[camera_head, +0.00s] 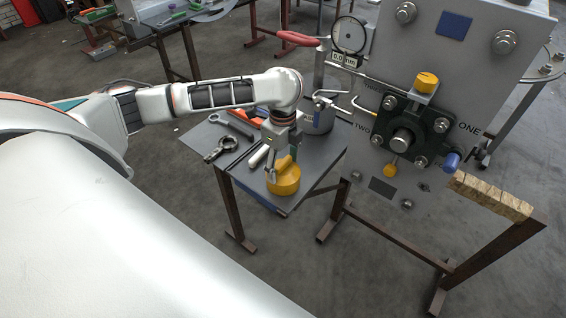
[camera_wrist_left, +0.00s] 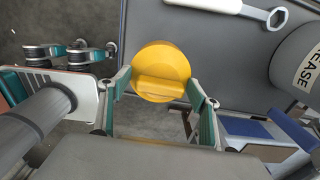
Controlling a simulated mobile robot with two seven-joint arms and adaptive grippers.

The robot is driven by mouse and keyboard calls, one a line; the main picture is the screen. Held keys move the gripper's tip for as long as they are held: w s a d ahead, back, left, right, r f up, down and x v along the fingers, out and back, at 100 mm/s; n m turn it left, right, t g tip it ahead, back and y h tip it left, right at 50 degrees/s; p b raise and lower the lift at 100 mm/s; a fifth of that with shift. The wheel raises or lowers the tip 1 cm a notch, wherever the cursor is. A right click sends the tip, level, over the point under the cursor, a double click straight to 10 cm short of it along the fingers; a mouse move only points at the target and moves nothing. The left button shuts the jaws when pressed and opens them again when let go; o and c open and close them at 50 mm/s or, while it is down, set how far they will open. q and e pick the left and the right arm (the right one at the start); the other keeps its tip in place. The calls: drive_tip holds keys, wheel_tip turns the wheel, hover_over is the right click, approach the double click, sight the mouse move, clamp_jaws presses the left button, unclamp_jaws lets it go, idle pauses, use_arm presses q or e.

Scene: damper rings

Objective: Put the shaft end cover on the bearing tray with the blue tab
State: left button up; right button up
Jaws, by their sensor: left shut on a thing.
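The shaft end cover (camera_head: 284,181) is a round yellow cap with a raised grip bar. It also shows between the fingertips in the left wrist view (camera_wrist_left: 160,65). My left gripper (camera_head: 281,165) is shut on it, pointing down over the front part of the small grey table. I cannot tell whether the cover touches the table. A blue strip (camera_head: 270,201) shows at the table's front edge, and a blue piece (camera_wrist_left: 246,127) shows low right in the wrist view. I cannot tell whether either is the bearing tray's tab. My right gripper is not in view.
The small table (camera_head: 325,160) holds a wrench (camera_head: 232,124), a dark ring-ended tool (camera_head: 220,149) and a grease can (camera_head: 316,118). To the right stands an upright grey plate (camera_head: 350,165) with a dark bearing flange (camera_head: 412,118) and a blue knob (camera_head: 451,161).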

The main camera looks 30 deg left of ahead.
use_arm(q)
drive_tip(key=shift+f, duration=0.25)
idle(0.3)
drive_tip(key=o, duration=1.6)
drive_tip(key=shift+c, duration=0.2)
wheel_tip(320, 180, up, 12)
clamp_jaws()
